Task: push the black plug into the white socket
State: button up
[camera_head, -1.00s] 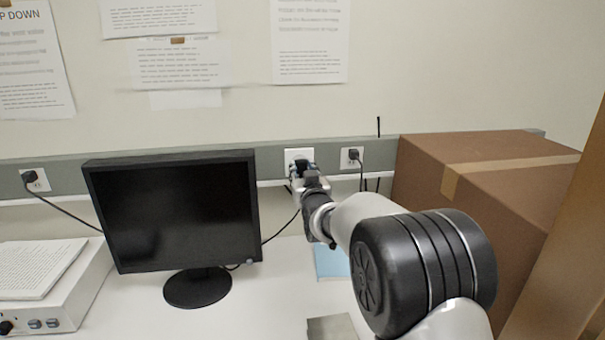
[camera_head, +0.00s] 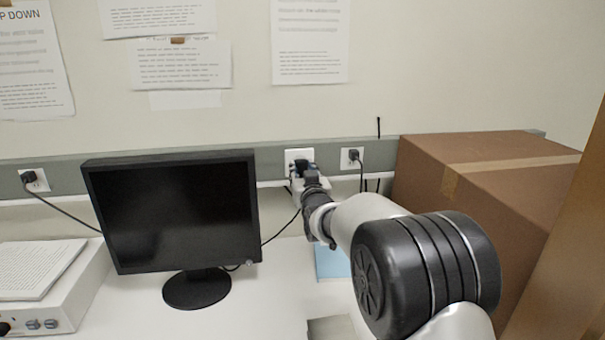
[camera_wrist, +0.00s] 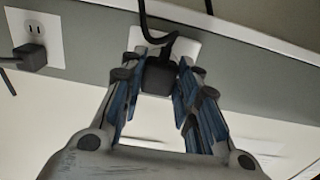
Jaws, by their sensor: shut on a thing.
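The black plug (camera_wrist: 158,76) is between the blue-padded fingers of my gripper (camera_wrist: 158,92) in the wrist view, with its cord curving over it. It is in front of the white socket plate (camera_wrist: 184,46), which shows around it. I cannot tell whether the plug is fully seated. In the head view my gripper (camera_head: 304,170) is up at the middle socket plate (camera_head: 291,155) on the grey wall rail and covers most of the plug. My gripper is shut on the plug.
Another plug (camera_head: 354,155) sits in a plate to the right, and one (camera_head: 29,177) at the far left. A monitor (camera_head: 175,212) stands left of my arm. A large cardboard box (camera_head: 480,175) stands close on the right. Papers hang on the wall.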

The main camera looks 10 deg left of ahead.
jog(key=shift+w+a, duration=0.15)
jog(key=shift+w, duration=0.35)
jog(key=o, duration=1.1)
jog(key=v, duration=1.2)
jog(key=shift+r, duration=0.1)
